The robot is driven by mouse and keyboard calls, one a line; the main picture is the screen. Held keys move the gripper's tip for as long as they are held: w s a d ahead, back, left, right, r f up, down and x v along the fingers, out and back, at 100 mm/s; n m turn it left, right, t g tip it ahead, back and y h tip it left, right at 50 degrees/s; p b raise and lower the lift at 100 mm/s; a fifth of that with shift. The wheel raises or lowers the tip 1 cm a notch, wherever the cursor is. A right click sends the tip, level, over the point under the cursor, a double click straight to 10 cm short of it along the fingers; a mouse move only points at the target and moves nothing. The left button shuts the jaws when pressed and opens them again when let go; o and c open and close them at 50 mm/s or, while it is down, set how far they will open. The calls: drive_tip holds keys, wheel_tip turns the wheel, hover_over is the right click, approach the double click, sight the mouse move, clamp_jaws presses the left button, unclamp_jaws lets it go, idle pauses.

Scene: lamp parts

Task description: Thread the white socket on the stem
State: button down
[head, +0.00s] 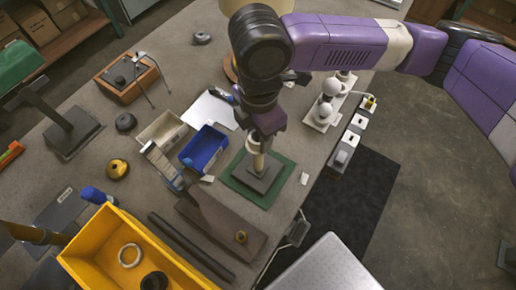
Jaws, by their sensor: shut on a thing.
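My gripper (262,142) points down over the lamp base and is shut on the white socket (258,160), a small cream-coloured piece that is mostly covered by the fingers. Below it is the dark grey square lamp base (264,180), lying on a green mat (280,197). The stem is hidden or too small to make out under my gripper and the socket. I cannot tell whether the socket touches the stem or is threaded on it.
A blue bin (204,149) and a pale bin (160,137) stand left of the mat. A yellow bin (100,262) with a white ring is at the front left. Bulbs on a white holder (318,122) and a power strip (347,143) lie to the right, near the bench edge.

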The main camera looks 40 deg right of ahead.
drive_tip(key=shift+f, duration=0.35)
idle(0.8)
drive_tip(key=c, duration=1.6)
unclamp_jaws()
drive_tip(key=shift+c, duration=0.2)
clamp_jaws()
drive_tip(key=shift+s+f, duration=0.1)
drive_tip(key=shift+f, duration=0.15)
drive_tip(key=m+p, duration=0.1)
drive_tip(key=m, duration=0.3)
drive_tip(key=shift+m+p, duration=0.3)
drive_tip(key=shift+p, duration=0.1)
drive_tip(key=shift+s+f+m+p, duration=0.1)
drive_tip(key=shift+m+p, duration=0.45)
drive_tip(key=shift+m, duration=0.65)
